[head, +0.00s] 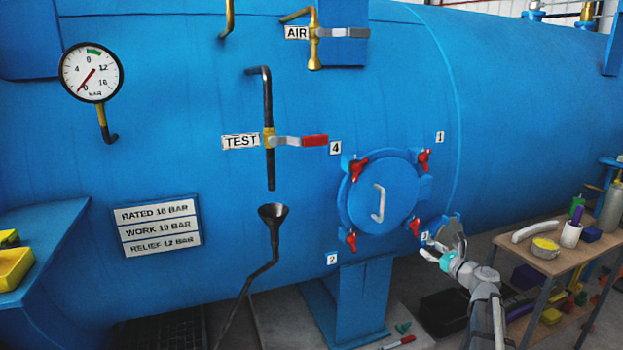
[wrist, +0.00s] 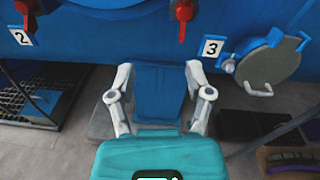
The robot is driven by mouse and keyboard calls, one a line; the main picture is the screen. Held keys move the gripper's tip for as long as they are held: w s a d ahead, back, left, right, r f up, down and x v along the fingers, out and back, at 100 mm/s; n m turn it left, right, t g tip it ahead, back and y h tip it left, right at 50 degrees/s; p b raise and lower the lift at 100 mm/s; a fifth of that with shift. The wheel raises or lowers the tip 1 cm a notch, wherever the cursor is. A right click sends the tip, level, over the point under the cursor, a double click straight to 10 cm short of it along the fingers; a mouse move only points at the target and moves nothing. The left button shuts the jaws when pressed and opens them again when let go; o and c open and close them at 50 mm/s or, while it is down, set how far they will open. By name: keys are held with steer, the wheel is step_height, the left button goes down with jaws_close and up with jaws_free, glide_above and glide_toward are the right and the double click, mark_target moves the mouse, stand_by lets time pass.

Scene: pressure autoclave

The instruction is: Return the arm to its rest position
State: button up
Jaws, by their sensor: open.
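My gripper (head: 434,256) is in front of the blue vessel, low and right of the round hatch (head: 372,200), near the number 3 label. In the wrist view my gripper (wrist: 158,72) is open, with nothing between its two fingers. Behind the fingers stands a blue support leg (wrist: 158,95), apart from them as far as I can tell. The hatch lies against the vessel, with red-handled clamps around its rim. My arm comes up from the lower right in the head view.
A grey round plate (wrist: 268,78) hangs beside the number 3 label (wrist: 212,48). A wooden table (head: 560,262) with a bowl (head: 545,248) and other items stands at the right. A drain funnel (head: 272,213) and red-handled TEST valve (head: 314,140) are left of the hatch.

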steer(key=s+a+f+n+g+y, duration=0.1)
steer(key=s+a+f+n+g, duration=0.35)
steer(key=a+n, duration=0.4)
steer(key=s+a+f+n+g, duration=0.4)
steer(key=a+f+n, duration=0.25)
steer(key=a, duration=0.35)
steer(key=s+a+f+n+g+h, duration=0.2)
steer(key=s+f+n+g+h, duration=0.15)
steer(key=s+n, duration=0.45)
steer(key=s+a+f+n+g+h, duration=0.2)
steer(key=s+n+g+h, duration=0.2)
steer(key=s+n, duration=0.4)
step_height(320, 180, up, 17)
steer(key=p, duration=1.8)
